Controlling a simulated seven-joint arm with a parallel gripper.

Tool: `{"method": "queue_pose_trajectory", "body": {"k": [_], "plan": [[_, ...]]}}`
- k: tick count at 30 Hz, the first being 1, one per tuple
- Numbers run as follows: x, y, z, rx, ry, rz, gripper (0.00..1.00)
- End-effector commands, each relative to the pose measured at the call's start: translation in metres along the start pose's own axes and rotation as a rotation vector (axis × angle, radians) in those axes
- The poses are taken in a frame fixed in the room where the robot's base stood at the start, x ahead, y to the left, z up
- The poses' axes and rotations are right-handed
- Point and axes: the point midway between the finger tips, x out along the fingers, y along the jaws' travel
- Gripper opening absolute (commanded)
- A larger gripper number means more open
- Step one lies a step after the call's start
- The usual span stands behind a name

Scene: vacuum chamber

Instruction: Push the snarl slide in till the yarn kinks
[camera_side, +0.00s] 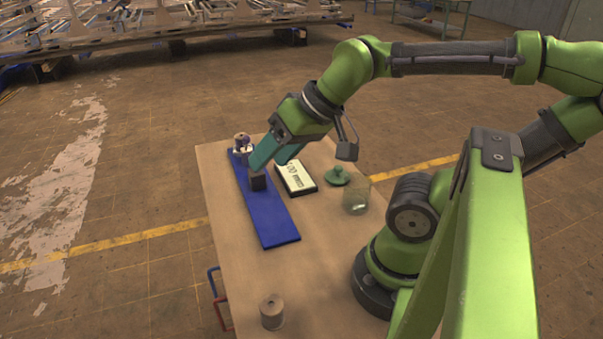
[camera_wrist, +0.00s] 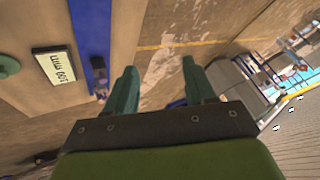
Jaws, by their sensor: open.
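A long blue board (camera_side: 268,220) lies on the table. A dark block (camera_side: 257,181) stands on it near the middle; it may be the snarl slide, but I cannot tell. A small white and purple fixture (camera_side: 241,151) sits at the board's far end. The yarn is too small to make out. My gripper (camera_side: 269,164) is open and empty, its teal fingers tilted down close to the dark block. In the wrist view, the dark block (camera_wrist: 98,66) and blue board (camera_wrist: 92,25) lie left of both fingers of my gripper (camera_wrist: 160,66), not between them.
A black-framed label plate (camera_side: 297,178) lies right of the board. A green knobbed lid (camera_side: 338,176) and a see-through container (camera_side: 356,195) stand further right. A spool (camera_side: 272,312) stands at the table's near end. The table (camera_side: 325,245) is clear between them.

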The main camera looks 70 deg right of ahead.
Motion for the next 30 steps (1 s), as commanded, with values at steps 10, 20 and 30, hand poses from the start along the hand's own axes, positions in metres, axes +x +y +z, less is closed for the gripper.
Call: {"method": "queue_pose_trajectory", "body": {"k": [10, 20, 30], "plan": [[0.000, 0.000, -0.001, 0.000, -0.001, 0.001, 0.54], [0.027, 0.025, -0.042, 0.077, -0.101, 0.119, 0.54], [0.068, 0.097, -0.153, -0.059, -0.373, 0.297, 0.54]]}}
